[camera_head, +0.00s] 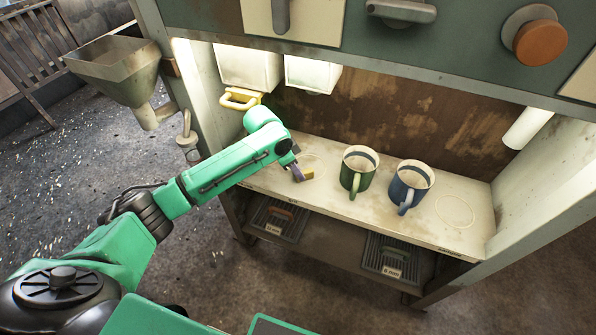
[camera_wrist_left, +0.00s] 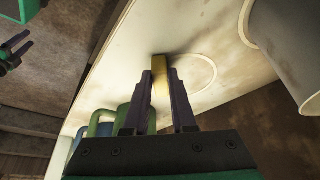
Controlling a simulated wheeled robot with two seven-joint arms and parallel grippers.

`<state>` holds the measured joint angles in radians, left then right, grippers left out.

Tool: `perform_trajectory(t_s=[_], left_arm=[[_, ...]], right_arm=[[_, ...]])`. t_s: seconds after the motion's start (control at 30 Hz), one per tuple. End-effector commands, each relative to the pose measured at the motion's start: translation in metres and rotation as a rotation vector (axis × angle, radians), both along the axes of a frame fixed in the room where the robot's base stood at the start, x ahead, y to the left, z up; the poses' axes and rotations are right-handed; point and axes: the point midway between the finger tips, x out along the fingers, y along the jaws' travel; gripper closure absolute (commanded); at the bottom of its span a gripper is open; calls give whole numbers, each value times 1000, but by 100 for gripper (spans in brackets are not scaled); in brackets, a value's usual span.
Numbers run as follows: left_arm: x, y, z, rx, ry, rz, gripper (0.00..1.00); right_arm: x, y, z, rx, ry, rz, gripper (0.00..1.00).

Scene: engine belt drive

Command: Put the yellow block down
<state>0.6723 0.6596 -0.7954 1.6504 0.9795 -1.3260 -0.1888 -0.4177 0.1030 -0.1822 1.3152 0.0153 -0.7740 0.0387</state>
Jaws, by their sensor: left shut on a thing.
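My left gripper (camera_head: 297,172) reaches in from the left to the pale shelf (camera_head: 335,199). In the left wrist view its two dark fingers (camera_wrist_left: 160,80) are shut on the yellow block (camera_wrist_left: 159,67). In the head view the block (camera_head: 307,174) shows beside the fingertips, at or just above the shelf surface, close to a faint circle outline. I cannot tell whether the block touches the shelf. My right gripper does not show clearly in the head view; a dark gripper (camera_wrist_left: 14,47) at the left edge of the left wrist view seems to be it, too small to read.
A green mug (camera_head: 357,172) and a blue mug (camera_head: 409,186) stand right of the block. An empty circle (camera_head: 454,211) lies at the shelf's right. White bins (camera_head: 313,74) hang above, and a metal funnel (camera_head: 115,62) is at the left. Drawers sit below.

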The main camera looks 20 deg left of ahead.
Motion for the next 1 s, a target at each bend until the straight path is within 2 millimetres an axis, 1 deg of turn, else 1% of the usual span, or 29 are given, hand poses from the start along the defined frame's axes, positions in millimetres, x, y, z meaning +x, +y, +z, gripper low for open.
perform_trajectory(t_s=[0.03, 0.07, 0.1, 0.13, 0.43, 0.57, 0.67, 0.9, 1.0], left_arm=[[0, 0, -1, -1, 1, 0, 100], [0, 0, -1, -1, 1, 0, 68], [0, 0, -1, 0, 0, 0, 53], [0, 0, -1, -1, 1, 0, 46], [0, 0, 0, -1, -1, 0, 46], [-2, 3, 11, -2, -1, 2, 46], [-7, 8, 30, 0, -3, 1, 46], [-22, 25, 84, 0, -1, 1, 46], [-26, 30, 99, 0, -1, 1, 46]], right_arm=[[0, 0, 0, 0, 0, 0, 50], [0, 0, 0, 0, 0, 0, 50], [0, 0, 0, 0, 0, 0, 50], [0, 0, 0, 0, 0, 0, 50], [0, 0, -1, 0, 0, 1, 50], [-1, 0, 1, -1, -4, 2, 50], [-13, -4, -6, -5, 6, 7, 50], [-37, -9, -18, -9, 10, 19, 50], [-44, -11, -21, -10, 10, 23, 50]])
